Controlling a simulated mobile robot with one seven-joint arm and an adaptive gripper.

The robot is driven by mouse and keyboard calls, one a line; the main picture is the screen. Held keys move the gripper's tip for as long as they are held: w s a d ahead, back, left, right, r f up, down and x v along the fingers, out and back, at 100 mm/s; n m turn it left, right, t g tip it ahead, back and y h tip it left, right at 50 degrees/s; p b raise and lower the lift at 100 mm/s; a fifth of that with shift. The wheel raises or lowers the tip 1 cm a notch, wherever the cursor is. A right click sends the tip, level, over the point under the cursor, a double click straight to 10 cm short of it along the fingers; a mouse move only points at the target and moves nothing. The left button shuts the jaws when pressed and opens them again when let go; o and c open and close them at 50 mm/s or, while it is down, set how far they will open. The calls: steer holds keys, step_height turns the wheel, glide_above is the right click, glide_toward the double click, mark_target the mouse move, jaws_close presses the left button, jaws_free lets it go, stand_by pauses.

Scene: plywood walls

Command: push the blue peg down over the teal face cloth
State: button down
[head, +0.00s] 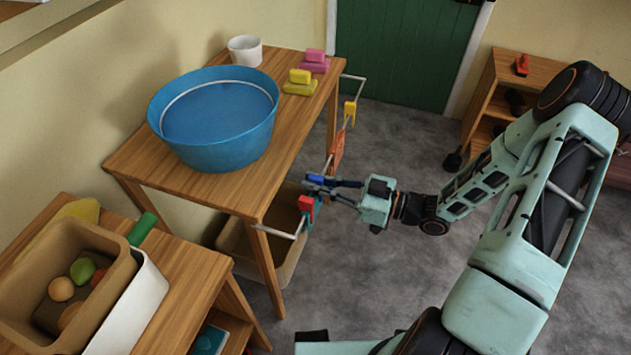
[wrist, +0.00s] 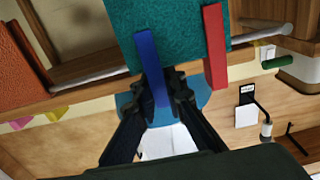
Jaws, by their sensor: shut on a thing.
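The blue peg (head: 316,179) is held in my gripper (head: 335,187) at the rail on the table's right side. In the wrist view the blue peg (wrist: 147,55) stands between my fingertips (wrist: 165,78) and overlaps the teal face cloth (wrist: 178,35). The cloth hangs at the white rail (wrist: 88,82); in the head view only a narrow strip of the cloth (head: 310,220) shows. A red peg (wrist: 215,45) sits at the cloth's other side, also visible in the head view (head: 306,204). I cannot tell how far the blue peg straddles the cloth and rail.
An orange cloth (head: 337,150) and a yellow peg (head: 350,110) are farther along the rail. The wooden table bears a blue basin (head: 225,145), a white cup (head: 245,50) and yellow and pink blocks. A bin (head: 237,243) stands under the table.

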steer(key=c, duration=1.9)
jaws_free()
steer(key=shift+d, duration=0.1)
steer(key=v, duration=1.2)
